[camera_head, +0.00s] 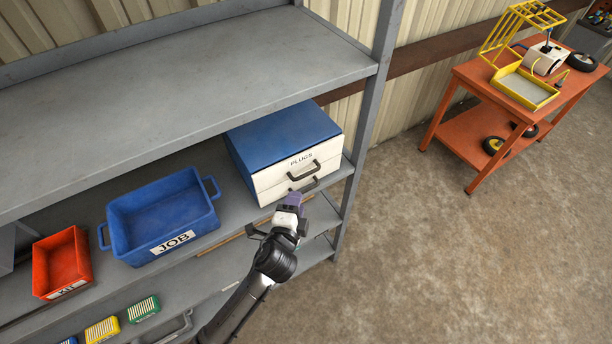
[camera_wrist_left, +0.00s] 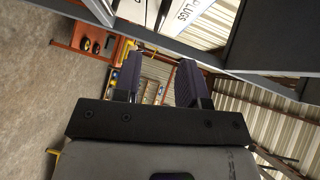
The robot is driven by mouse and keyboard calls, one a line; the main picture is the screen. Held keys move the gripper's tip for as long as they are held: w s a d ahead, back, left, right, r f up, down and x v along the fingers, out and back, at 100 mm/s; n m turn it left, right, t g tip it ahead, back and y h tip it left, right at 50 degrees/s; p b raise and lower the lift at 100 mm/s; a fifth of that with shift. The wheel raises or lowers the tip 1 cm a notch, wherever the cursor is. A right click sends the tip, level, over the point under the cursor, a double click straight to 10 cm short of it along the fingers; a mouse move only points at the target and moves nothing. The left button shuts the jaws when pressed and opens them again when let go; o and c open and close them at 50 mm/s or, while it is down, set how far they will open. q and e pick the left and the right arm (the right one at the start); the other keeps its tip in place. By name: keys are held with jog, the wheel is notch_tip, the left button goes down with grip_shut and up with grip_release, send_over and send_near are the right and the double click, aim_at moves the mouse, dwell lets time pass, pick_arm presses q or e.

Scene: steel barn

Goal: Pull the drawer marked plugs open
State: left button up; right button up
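A blue cabinet (camera_head: 279,135) with two white drawers sits at the right end of a grey shelf. The upper drawer marked PLUGS (camera_head: 283,173) has a dark bar handle (camera_head: 303,171) and looks shut. The lower drawer (camera_head: 279,190) has a similar handle (camera_head: 304,186) and also looks shut. My left gripper (camera_head: 291,201) is just in front of and below the lower drawer, apart from the PLUGS handle. Its fingers (camera_wrist_left: 156,82) stand apart with nothing between them. Part of the PLUGS front (camera_wrist_left: 180,12) shows at the top of the left wrist view. My right gripper is out of view.
A blue JOB bin (camera_head: 165,218) and a red KIT bin (camera_head: 62,262) stand left of the cabinet. The shelf upright (camera_head: 364,120) rises beside the cabinet. An orange cart (camera_head: 478,100) stands farther right, with open concrete floor between.

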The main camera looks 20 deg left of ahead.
pick_arm(q)
jog(key=w, duration=0.3)
jog(key=w+a+f, duration=0.1)
jog(key=w, duration=0.6)
jog(key=shift+w+a+f, duration=0.1)
jog(key=shift+a+f, duration=0.1)
grip_shut()
